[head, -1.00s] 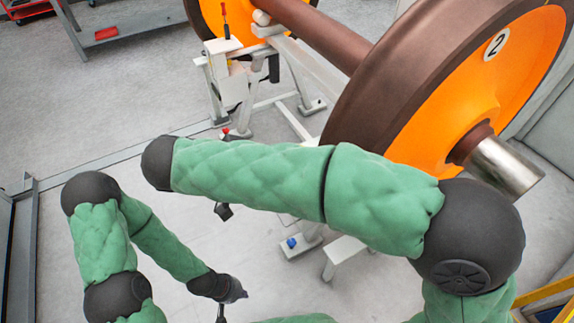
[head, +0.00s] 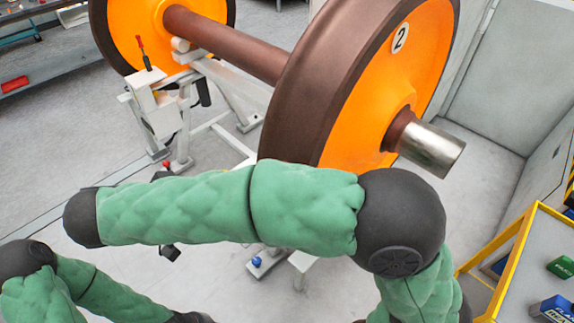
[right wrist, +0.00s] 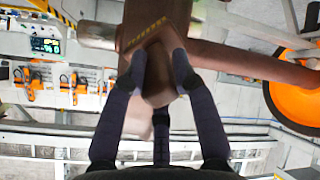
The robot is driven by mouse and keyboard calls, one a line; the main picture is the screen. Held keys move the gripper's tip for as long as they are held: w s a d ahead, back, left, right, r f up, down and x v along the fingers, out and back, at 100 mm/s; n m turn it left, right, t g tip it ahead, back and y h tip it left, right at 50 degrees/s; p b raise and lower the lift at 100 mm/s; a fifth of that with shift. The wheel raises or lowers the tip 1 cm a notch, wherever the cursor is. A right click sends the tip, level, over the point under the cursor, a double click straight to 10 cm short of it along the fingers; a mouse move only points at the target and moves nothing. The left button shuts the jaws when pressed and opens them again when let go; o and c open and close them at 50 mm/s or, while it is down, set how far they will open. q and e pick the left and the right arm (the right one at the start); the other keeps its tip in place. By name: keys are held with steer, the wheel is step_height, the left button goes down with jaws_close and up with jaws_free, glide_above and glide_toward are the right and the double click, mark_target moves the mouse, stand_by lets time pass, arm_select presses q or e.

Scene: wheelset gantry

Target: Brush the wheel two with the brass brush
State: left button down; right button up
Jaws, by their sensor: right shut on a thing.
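Wheel two (head: 375,105), orange with a brown tread and a "2" plate, stands at the upper right of the head view on a brown axle (head: 225,45). My right arm crosses in front of its lower part; my right gripper is hidden there. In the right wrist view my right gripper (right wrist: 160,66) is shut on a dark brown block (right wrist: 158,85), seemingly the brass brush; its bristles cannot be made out. A brown surface with yellow marks (right wrist: 148,35) lies just beyond the fingers; contact cannot be judged. My left arm is at the lower left, its fingertips out of view.
The other orange wheel (head: 130,35) is at the upper left. A white stand (head: 160,110) with a red-handled tool is beneath the axle. A yellow-framed cart (head: 510,255) with boxes stands at the right. Grey floor is open at the left.

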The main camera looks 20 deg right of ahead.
jaws_close()
steer(key=shift+w+d+f+b, duration=0.25)
steer(key=shift+w+d+b, duration=0.1)
steer(key=shift+d, duration=0.5)
steer(key=shift+w+d+f+b, duration=0.25)
steer(key=shift+d+b, duration=0.05)
steer(key=shift+d, duration=0.5)
steer(key=shift+w+d+f+b, duration=0.25)
steer(key=shift+w+d+b, duration=0.1)
steer(key=shift+d, duration=0.5)
steer(key=shift+w+d+f+b, duration=0.15)
steer(key=shift+w+d, duration=0.05)
steer(key=shift+d, duration=0.35)
steer(key=shift+w+d+f+b, duration=0.1)
steer(key=shift+w+d+b, duration=0.05)
steer(key=shift+d, duration=0.35)
steer(key=shift+w+d+f, duration=0.1)
steer(key=shift+w+d, duration=0.05)
steer(key=shift+d, duration=0.25)
steer(key=r+p, duration=0.1)
steer(key=r, duration=0.1)
steer(key=d+r+p, duration=0.1)
steer(key=shift+w+r, duration=0.15)
steer(key=shift+r, duration=0.25)
steer(key=shift+f, duration=0.1)
